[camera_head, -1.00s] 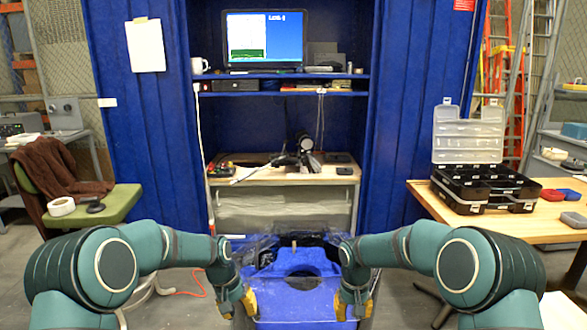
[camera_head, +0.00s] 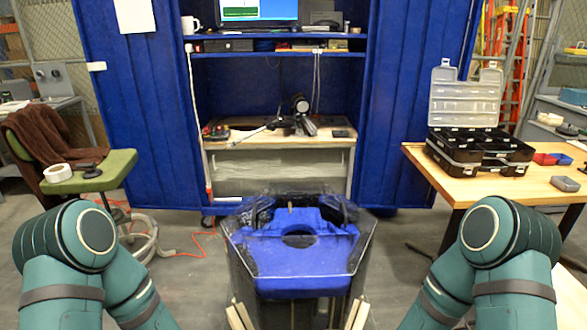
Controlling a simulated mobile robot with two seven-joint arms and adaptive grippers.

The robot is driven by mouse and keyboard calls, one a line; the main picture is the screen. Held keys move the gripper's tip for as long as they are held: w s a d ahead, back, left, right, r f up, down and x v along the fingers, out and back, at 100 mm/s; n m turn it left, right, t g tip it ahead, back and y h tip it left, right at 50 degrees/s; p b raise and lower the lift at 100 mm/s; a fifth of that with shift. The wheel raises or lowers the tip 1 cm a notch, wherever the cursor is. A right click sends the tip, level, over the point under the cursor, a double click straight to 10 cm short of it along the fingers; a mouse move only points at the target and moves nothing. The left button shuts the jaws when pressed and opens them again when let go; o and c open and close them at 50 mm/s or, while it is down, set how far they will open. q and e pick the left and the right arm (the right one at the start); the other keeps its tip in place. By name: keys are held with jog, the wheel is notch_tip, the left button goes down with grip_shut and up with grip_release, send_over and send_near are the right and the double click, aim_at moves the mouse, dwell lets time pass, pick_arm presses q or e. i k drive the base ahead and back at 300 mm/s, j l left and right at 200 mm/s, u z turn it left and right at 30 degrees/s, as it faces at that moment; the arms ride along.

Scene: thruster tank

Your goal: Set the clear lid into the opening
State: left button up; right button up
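The tank (camera_head: 300,287) stands in the lower middle, with clear, dark-edged walls and a blue inside. A blue piece with a dark round opening (camera_head: 299,240) lies in its upper part, and a small tan peg (camera_head: 290,208) shows behind the opening. Clear, shiny material surrounds the blue piece; I cannot tell a separate clear lid from the tank walls. My two arms come down on either side of the tank and leave the picture at the bottom. Neither gripper can be made out. Pale tan strips show at the tank's lower left and lower right corners.
A workbench (camera_head: 225,148) stands in the blue cabinet behind the tank. A wooden table (camera_head: 470,186) with an open black case (camera_head: 462,165) is at right. A green chair (camera_head: 105,172) is at left. An orange cord (camera_head: 203,245) lies on the floor left of the tank.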

aim_at(290, 207)
jog(key=j+z, duration=0.1)
jog(key=z, duration=0.3)
jog(key=j+z, duration=0.1)
jog(key=z, duration=0.25)
jog(key=i+j+z, duration=0.1)
jog(key=z, duration=0.3)
jog(key=j+z, duration=0.15)
jog(key=z, duration=0.2)
jog(key=k+j+z, duration=0.1)
jog(key=j+z, duration=0.2)
jog(key=j, duration=0.15)
jog(key=k+j+z, duration=0.15)
jog(key=j+z, duration=0.15)
jog(key=j, duration=0.15)
jog(key=k+j+z, duration=0.1)
jog(key=j, duration=0.2)
jog(key=k+j+z, duration=0.1)
jog(key=j, duration=0.2)
jog(key=k+j+z, duration=0.1)
jog(key=j, duration=0.2)
jog(key=k, duration=0.05)
